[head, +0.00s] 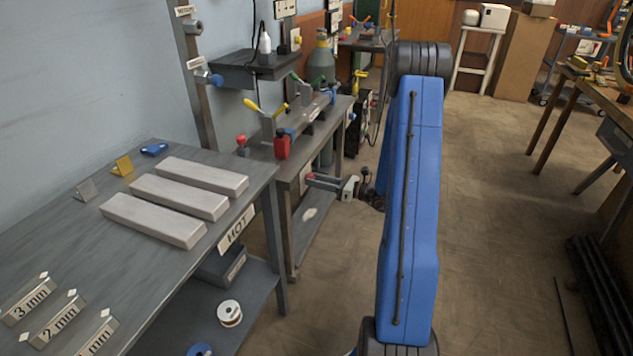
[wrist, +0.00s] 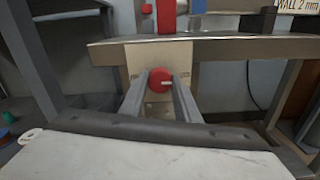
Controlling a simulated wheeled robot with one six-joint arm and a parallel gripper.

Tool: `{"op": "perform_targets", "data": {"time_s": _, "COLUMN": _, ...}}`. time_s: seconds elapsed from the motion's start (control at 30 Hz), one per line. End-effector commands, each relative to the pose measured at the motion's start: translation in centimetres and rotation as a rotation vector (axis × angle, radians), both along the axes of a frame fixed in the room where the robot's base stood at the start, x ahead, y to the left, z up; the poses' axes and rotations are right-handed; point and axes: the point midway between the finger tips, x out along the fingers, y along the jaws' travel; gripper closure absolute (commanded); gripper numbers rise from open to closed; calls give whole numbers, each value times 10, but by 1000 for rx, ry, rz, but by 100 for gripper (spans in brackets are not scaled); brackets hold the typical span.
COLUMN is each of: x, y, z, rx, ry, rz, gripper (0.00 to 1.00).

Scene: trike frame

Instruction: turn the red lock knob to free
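The red lock knob (wrist: 158,80) is round, with a short pale mark at its right side. It sits on a beige plate (wrist: 133,56) under the bench edge. My gripper (wrist: 162,79) points at it, with one finger on each side of the knob. The fingers are apart; the left one lies close to the knob's edge, and a small gap seems to show at the right. I cannot tell whether either touches. In the head view my gripper (head: 318,181) reaches the bench's right side, below its top; the knob is hard to make out there.
The welding bench top (wrist: 230,45) overhangs just above the knob. A red block (head: 282,147) and yellow-handled clamp (head: 265,110) stand on that bench. A grey table (head: 85,230) with metal bars is at the left. The floor (head: 490,200) to the right is open.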

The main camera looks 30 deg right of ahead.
Motion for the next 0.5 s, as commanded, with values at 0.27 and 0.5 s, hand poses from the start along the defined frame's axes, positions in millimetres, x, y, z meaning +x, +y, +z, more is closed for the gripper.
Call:
{"op": "perform_targets", "data": {"time_s": 0.27, "x": 0, "y": 0, "z": 0, "rx": -5, "ry": -4, "rz": 0, "gripper": 93}}
{"op": "perform_targets", "data": {"time_s": 0.5, "x": 0, "y": 0, "z": 0, "rx": -61, "ry": -48, "rz": 0, "gripper": 93}}
